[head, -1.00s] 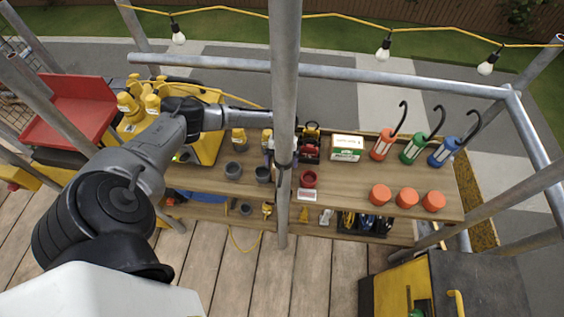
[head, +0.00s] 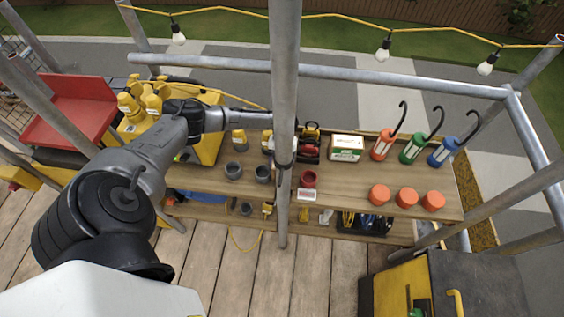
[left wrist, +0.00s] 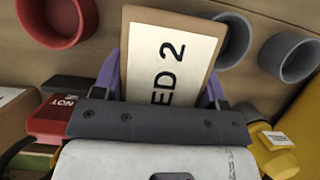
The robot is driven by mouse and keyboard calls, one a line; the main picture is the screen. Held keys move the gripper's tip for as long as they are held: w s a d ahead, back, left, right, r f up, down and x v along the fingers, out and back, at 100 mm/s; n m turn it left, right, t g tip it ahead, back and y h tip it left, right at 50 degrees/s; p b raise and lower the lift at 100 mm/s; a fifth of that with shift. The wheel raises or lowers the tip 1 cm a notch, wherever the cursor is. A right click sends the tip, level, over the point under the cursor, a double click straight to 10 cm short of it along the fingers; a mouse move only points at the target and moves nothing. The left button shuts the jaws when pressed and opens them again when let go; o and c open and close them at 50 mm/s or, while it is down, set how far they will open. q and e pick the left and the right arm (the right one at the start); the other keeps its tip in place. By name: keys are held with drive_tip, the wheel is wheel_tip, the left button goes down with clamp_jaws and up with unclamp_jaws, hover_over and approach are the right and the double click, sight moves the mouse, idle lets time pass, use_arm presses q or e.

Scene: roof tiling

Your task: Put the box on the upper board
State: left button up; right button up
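A brown box (left wrist: 172,57) with a cream label reading "ED 2" shows in the left wrist view. My left gripper (left wrist: 163,85) has its purple fingers against both sides of the box and is shut on it. The box is over the wooden upper board (head: 335,178), which also shows in the left wrist view (left wrist: 130,65); I cannot tell whether it touches the board. In the head view the gripper and box are mostly hidden behind the metal pole. My right gripper is not in view.
A red cup (head: 308,179) and grey cups (head: 233,171) stand near the gripper. A white-green carton (head: 346,148), orange lids (head: 406,197) and hooked lamps (head: 413,150) stand right. A vertical pole (head: 284,110) crosses in front. A lower shelf (head: 335,228) holds tools.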

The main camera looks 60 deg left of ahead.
use_arm(q)
drive_tip(key=c, duration=0.9)
drive_tip(key=shift+o, duration=0.2)
